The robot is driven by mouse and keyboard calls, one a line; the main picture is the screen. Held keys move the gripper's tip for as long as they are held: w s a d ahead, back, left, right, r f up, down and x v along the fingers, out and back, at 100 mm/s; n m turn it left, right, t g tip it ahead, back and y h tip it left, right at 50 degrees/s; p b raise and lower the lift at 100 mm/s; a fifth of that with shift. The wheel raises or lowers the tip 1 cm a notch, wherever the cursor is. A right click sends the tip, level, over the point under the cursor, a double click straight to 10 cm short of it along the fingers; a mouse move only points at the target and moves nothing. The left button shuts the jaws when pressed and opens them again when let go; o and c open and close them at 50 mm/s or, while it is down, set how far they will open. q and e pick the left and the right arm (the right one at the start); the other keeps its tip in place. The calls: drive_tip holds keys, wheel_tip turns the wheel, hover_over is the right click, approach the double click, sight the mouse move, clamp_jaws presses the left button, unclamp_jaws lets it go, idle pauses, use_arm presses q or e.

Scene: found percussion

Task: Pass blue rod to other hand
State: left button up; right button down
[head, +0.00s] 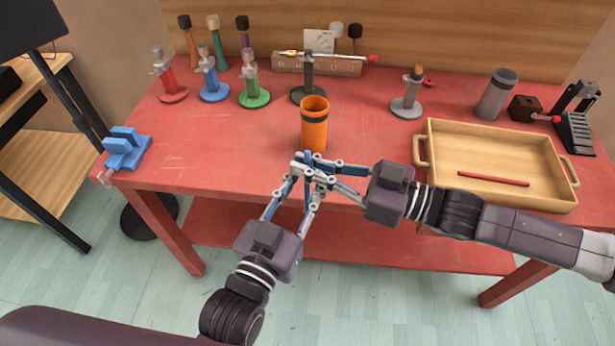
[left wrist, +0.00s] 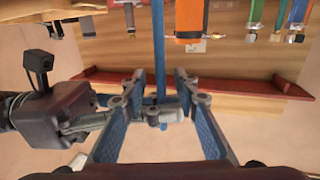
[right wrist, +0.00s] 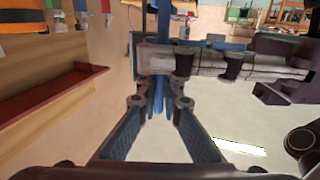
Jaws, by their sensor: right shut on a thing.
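The blue rod (left wrist: 159,45) stands roughly upright where my two grippers meet, in front of the table's near edge. My right gripper (head: 318,172) comes in from the right and is shut on the rod; in the right wrist view its fingers converge on the rod (right wrist: 163,22). My left gripper (head: 306,165) comes up from below. In the left wrist view its fingers (left wrist: 160,77) are apart, one on each side of the rod, with a gap to it. The grippers hide much of the rod in the head view.
An orange cup (head: 314,128) with a dark band stands just behind the grippers on the red table (head: 240,145). A wooden tray (head: 425,160) with a red rod (head: 493,179) is at right. Blue, green and red clamp stands are at the back left; a blue vise (head: 125,150) is at the left edge.

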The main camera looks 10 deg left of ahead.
use_arm(q)
drive_tip(key=shift+w+d, duration=0.1)
drive_tip(key=shift+w, duration=0.3)
clamp_jaws()
use_arm(e)
drive_tip(key=c, duration=2)
unclamp_jaws()
drive_tip(key=shift+d, duration=0.1)
